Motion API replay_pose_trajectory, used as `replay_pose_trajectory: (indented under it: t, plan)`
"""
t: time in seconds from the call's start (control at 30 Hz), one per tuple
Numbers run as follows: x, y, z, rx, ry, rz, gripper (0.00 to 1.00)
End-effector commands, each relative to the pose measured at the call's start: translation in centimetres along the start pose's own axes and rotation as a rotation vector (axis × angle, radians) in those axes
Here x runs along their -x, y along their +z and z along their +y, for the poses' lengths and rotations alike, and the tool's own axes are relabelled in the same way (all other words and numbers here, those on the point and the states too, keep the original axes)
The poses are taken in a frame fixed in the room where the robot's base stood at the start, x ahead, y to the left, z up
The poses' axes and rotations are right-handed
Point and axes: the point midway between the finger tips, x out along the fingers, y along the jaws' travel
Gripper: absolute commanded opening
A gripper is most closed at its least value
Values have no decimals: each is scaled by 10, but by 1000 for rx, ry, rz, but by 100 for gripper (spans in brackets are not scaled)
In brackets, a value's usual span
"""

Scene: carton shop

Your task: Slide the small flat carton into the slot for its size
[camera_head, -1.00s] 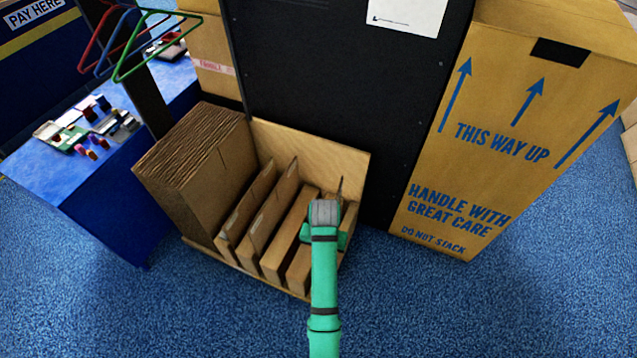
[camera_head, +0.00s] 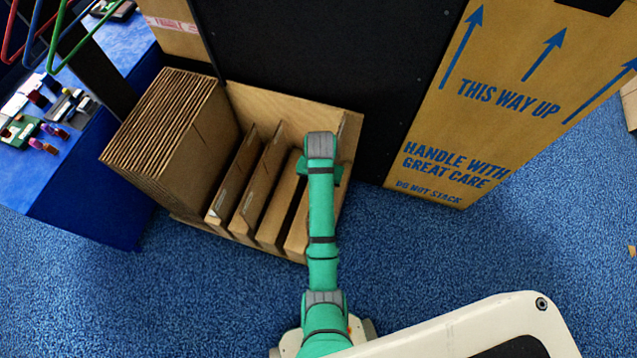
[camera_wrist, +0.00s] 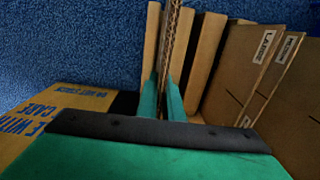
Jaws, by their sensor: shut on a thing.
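The small flat carton (camera_wrist: 173,42) shows in the wrist view as a thin, edge-on sheet with a corrugated rim. My gripper (camera_wrist: 163,92) is shut on it, with one green finger on each side. The carton lines up with a gap between wooden dividers of the slotted rack (camera_head: 270,104). I cannot tell how deep it sits. In the head view, my wrist hides the held carton and the right-hand slots. Two flat cartons stand in the left slots; in the wrist view the labelled cartons (camera_wrist: 240,65) are at the right.
A thick stack of brown cartons (camera_head: 165,125) stands against the rack's left side. A tall box marked "THIS WAY UP" (camera_head: 490,120) and a black panel (camera_head: 310,50) stand behind and right. A blue table (camera_head: 75,185) is at left. Blue floor lies open in front.

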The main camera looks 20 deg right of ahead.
Motion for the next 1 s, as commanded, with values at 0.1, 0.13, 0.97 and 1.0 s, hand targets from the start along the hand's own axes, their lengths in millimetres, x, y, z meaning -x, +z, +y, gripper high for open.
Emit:
replay_pose_trajectory:
  t: [0.1, 0.13, 0.97, 1.0]
  plan:
    - [-8, 0, 0, 0, 0, -1, 0]
    - [-10, 0, 0, 0, 0, -1, 0]
    - [-67, 1, -2, 3, 0, -1, 0]
    - [-70, 1, -2, 3, 0, -1, 0]
